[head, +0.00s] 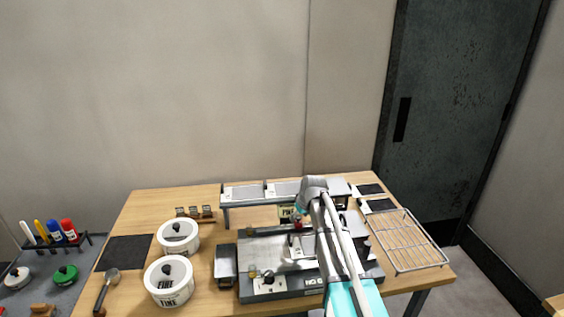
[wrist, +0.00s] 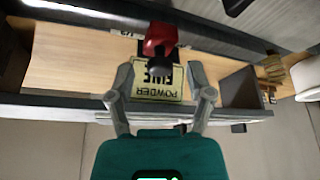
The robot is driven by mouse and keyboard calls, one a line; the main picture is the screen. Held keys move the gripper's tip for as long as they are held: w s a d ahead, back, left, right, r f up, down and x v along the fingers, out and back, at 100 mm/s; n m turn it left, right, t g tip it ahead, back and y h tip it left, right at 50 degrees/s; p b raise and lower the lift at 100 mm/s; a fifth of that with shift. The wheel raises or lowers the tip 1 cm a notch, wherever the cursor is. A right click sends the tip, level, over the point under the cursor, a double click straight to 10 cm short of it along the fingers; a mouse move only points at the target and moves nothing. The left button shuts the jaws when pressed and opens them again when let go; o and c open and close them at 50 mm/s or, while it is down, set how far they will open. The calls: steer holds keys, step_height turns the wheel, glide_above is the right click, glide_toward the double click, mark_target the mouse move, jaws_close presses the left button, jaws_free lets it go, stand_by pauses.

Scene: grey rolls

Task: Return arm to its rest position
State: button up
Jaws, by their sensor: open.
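My arm (head: 337,240) reaches forward over the grey machine on the table, toward the raised shelf at the back. My gripper (wrist: 160,92) is open, with its two fingers spread apart. Between and beyond the fingers is a cream card (wrist: 158,82) printed POWDER FINE, upside down in the wrist view. A red and black knob-like part (wrist: 160,40) stands in front of the card's upper edge. No held object shows between the fingers. In the head view the arm hides most of the gripper.
The grey machine (head: 262,296) lies under my arm. The raised shelf (head: 227,196) stands behind it. Two white lidded pots (head: 169,293) (head: 180,246) stand left, with a dark mat (head: 124,252). A wire rack (head: 412,240) lies right. Space above the table is free.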

steer(key=s+d+m+g+h, duration=0.1)
steer(key=s+d+m+g, duration=0.1)
steer(key=s, duration=1.2)
steer(key=s+d+m+g+h+p, duration=0.1)
steer(key=s+m+g, duration=0.1)
steer(key=s, duration=1.3)
steer(key=shift+d+f+m, duration=0.15)
steer(key=shift+d+m, duration=0.25)
steer(key=shift+m, duration=0.3)
